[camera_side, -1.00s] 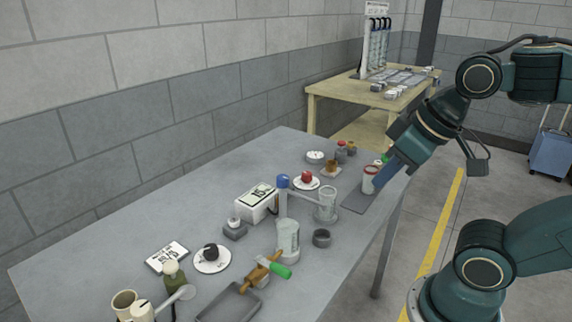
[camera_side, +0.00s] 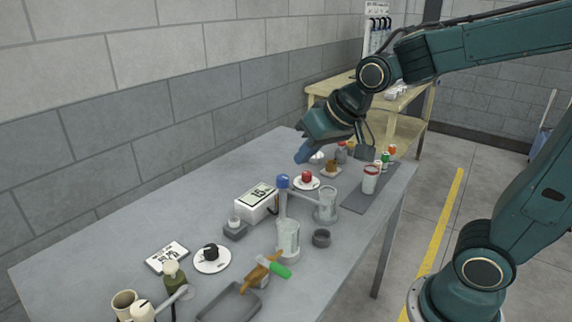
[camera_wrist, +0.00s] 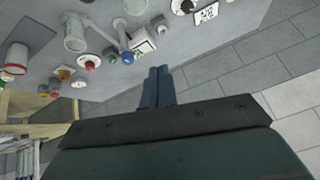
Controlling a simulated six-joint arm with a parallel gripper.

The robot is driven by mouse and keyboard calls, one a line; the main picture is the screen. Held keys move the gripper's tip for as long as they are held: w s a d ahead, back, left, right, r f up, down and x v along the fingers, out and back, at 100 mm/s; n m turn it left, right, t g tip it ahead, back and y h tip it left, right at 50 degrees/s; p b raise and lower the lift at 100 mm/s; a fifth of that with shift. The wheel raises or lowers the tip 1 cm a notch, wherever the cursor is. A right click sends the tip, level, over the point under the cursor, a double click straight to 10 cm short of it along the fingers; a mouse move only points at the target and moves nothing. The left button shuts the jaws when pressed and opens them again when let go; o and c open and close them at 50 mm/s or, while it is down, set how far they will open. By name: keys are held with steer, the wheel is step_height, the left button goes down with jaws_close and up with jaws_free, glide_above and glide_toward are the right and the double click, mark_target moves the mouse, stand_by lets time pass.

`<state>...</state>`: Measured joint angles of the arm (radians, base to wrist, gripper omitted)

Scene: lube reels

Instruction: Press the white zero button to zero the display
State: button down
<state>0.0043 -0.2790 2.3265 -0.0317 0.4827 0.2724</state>
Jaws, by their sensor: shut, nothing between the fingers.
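The white zero button (camera_side: 234,222) sits on a small dark grey base on the table, just in front of and left of the white display box (camera_side: 257,203). The display's dark digits seem to start with 15; the rest is too small to read. In the wrist view the display box (camera_wrist: 143,47) lies just above the fingertips, with the button (camera_wrist: 161,27) beyond it. My gripper (camera_side: 301,157) is shut and empty, its blue fingers in the air above the back part of the table, right of and behind the box. The fingers also show in the wrist view (camera_wrist: 159,70).
A blue-topped post (camera_side: 283,183) with a side arm stands right beside the box. A red knob on a white disc (camera_side: 306,181), clear cups (camera_side: 327,204) and a black knob (camera_side: 211,254) are nearby. The table's left back is clear.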

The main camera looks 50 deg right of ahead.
steer(key=w+f+m+t, duration=0.15)
steer(key=w+f, duration=0.35)
steer(key=w, duration=0.6)
steer(key=m, duration=0.4)
glide_above(237, 221)
step_height(237, 221, down, 9)
steer(key=shift+r+t+y, duration=0.2)
steer(key=shift+t+y, duration=0.15)
steer(key=shift+y, duration=0.05)
steer(key=shift+f+n, duration=0.2)
steer(key=shift+n, duration=0.05)
steer(key=shift+f, duration=4.25)
steer(key=shift+f, duration=0.9)
steer(key=shift+r, duration=0.9)
